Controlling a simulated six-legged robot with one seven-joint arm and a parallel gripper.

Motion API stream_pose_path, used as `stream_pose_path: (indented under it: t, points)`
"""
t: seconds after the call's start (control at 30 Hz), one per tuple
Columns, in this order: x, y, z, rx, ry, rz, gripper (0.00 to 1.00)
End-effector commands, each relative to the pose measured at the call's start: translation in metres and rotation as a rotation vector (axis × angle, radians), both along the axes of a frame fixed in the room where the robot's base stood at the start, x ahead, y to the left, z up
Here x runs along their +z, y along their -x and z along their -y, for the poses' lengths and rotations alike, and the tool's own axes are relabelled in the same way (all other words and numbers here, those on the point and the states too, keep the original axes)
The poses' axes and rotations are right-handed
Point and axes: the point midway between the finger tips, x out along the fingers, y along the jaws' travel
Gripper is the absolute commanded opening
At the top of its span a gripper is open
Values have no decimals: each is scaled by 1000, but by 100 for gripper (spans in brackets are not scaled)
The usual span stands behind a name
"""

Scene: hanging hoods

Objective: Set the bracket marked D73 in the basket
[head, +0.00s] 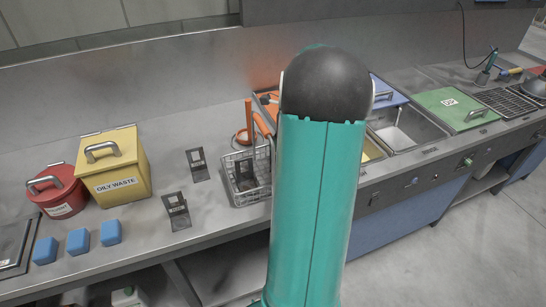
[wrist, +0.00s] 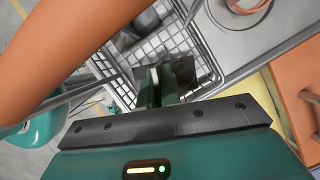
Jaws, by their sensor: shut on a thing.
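My gripper (wrist: 166,88) is shut on a dark bracket (wrist: 207,72), over the wire basket (wrist: 152,48) in the wrist view. Most of the bracket is hidden by the fingers, and no marking is readable. In the head view the wire basket (head: 262,190) stands on the counter just left of my arm, with a dark shape (head: 245,176) showing through its mesh. My arm hides my gripper there. Two other dark brackets stand on the counter, one at the back (head: 199,166) and one nearer the front (head: 177,211); their labels are too small to read.
A yellow oily-waste bin (head: 118,175), a red can (head: 58,192) and several blue blocks (head: 78,241) stand left. An orange box (wrist: 297,105) is right of the basket.

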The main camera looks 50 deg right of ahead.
Motion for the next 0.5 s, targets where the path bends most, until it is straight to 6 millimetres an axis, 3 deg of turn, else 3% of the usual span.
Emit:
stream_pose_path:
  t: [0.37,0.5]
  points:
    - [-42,1,2,-6,2,-1,0]
    - [-46,-1,2,-4,4,1,0]
